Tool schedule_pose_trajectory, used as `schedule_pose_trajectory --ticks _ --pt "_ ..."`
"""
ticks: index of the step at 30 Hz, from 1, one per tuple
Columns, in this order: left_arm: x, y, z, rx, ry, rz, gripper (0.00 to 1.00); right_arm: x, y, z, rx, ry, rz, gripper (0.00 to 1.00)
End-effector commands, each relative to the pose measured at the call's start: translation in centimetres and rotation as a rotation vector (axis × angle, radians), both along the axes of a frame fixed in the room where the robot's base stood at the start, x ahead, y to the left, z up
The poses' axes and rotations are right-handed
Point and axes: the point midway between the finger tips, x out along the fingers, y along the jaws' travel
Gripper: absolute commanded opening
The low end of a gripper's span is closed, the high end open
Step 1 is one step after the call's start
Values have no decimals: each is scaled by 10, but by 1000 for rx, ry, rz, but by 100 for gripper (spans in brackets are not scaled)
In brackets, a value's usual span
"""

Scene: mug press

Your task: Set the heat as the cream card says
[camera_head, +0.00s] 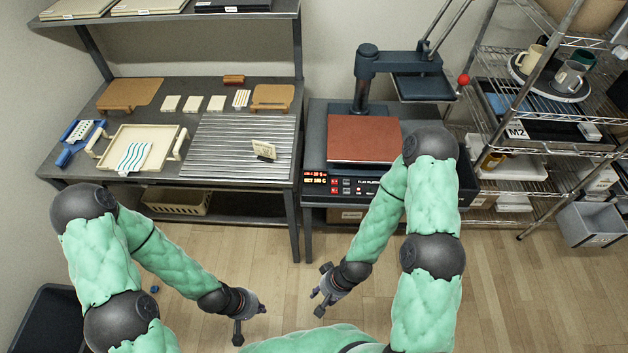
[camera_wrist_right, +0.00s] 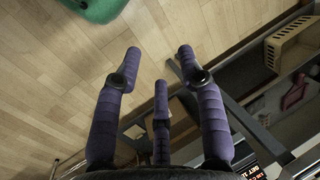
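A small cream card (camera_head: 264,149) stands on the ribbed grey surface of the left bench; its writing is too small to read. The flat heat press has a reddish-brown bed (camera_head: 362,138) and a black control panel (camera_head: 345,187) along its front, with a lit red-orange display (camera_head: 314,178) and red buttons. The display digits are not clearly legible. My left gripper (camera_head: 252,321) is open and empty, low in front of the benches. My right gripper (camera_head: 322,291) is open and empty in front of the press bench, below the panel; its spread fingers (camera_wrist_right: 160,65) show in the wrist view.
The press's upper plate (camera_head: 422,87) is swung to the right, with a red knob (camera_head: 463,79). A cream tray (camera_head: 141,149) with a wavy blue-striped sheet lies on the left bench. A wire rack (camera_head: 545,140) holds mugs at the right.

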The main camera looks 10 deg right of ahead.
Motion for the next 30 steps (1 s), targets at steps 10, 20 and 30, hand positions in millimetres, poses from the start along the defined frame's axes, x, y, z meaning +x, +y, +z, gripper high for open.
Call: schedule_pose_trajectory --ticks 10,20,30 --pt "0 0 0 0 0 0 0 0 0 0 0 0 0 29" --pt "0 0 0 0 0 0 0 0 0 0 0 0 0 0" --pt "0 0 0 0 0 0 0 0 0 0 0 0 0 0"
